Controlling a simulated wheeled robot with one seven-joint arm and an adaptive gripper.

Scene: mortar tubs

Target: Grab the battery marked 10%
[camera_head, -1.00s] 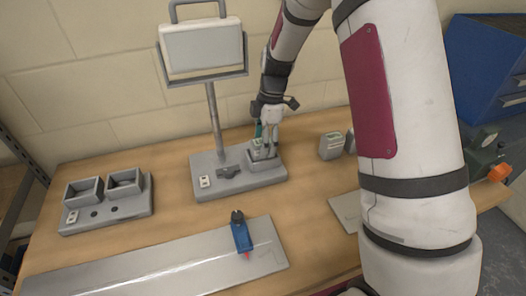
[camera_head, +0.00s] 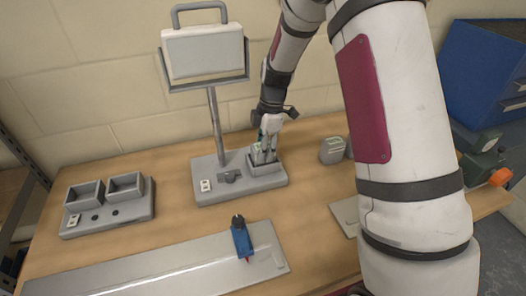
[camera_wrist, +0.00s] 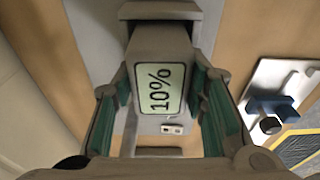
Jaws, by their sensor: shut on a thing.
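The battery marked 10% (camera_wrist: 162,88) is a grey block with a pale green label. It shows in the wrist view between the two green-padded fingers of my gripper (camera_wrist: 158,112). My gripper (camera_head: 264,152) is shut on it, at the holder (camera_head: 266,178) on the right of the lamp's grey base (camera_head: 212,190). In the head view my fingers mostly hide the battery. I cannot tell whether it is seated in the holder or raised a little.
The lamp (camera_head: 203,52) stands close left of my gripper. Another grey battery (camera_head: 332,150) stands to the right. A double-socket unit (camera_head: 108,204) is at the left. A blue tool (camera_head: 241,238) lies on a metal plate (camera_head: 150,268) in front.

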